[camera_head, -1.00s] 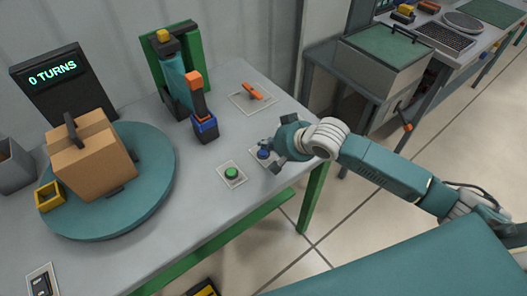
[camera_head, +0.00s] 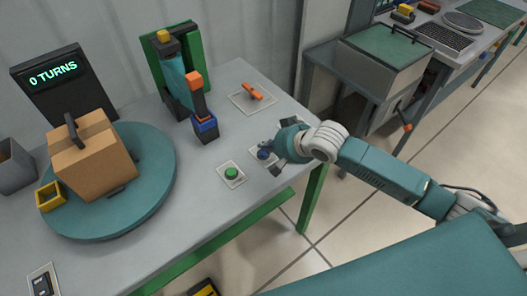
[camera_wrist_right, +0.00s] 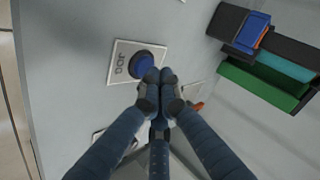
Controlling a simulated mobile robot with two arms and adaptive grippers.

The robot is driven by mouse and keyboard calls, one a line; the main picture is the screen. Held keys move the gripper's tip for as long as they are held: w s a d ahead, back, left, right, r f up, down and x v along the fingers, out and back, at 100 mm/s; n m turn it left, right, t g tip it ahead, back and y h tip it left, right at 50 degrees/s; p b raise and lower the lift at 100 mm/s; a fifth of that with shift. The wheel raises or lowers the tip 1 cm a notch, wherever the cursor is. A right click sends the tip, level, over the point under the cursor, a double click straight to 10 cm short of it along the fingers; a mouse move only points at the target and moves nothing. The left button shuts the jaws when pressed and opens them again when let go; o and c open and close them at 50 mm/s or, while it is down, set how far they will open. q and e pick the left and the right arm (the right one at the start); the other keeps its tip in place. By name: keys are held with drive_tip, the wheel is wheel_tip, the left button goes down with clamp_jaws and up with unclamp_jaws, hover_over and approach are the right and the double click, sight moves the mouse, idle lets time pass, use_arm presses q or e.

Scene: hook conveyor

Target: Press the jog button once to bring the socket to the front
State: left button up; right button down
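The blue jog button (camera_head: 264,154) sits on a pale plate near the table's front right edge. In the right wrist view the blue button (camera_wrist_right: 143,64) shows beside its JOG label. My right gripper (camera_head: 272,149) is at this button. In the wrist view its fingertips (camera_wrist_right: 159,76) are together with nothing between them, overlapping the button's lower right edge; I cannot tell whether they touch it. A teal turntable (camera_head: 155,160) carries a cardboard box (camera_head: 95,160) and a yellow square holder (camera_head: 50,195) at its left; I cannot tell if that is the socket. My left gripper is out of view.
A green button (camera_head: 232,173) lies left of the blue one. An orange handle (camera_head: 254,93) on a plate is behind it. A teal and black device (camera_head: 175,75) stands at the back. The display (camera_head: 55,78) reads 0 TURNS. A grey bin (camera_head: 14,168) stands far left.

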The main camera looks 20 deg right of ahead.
drive_tip(key=shift+f, duration=0.45)
idle(0.5)
drive_tip(key=shift+r+p, duration=0.85)
drive_tip(key=shift+p, duration=0.3)
wheel_tip(320, 180, up, 5)
drive_tip(key=p, duration=0.5)
drive_tip(key=shift+r+p, duration=0.1)
drive_tip(key=shift+p, duration=0.3)
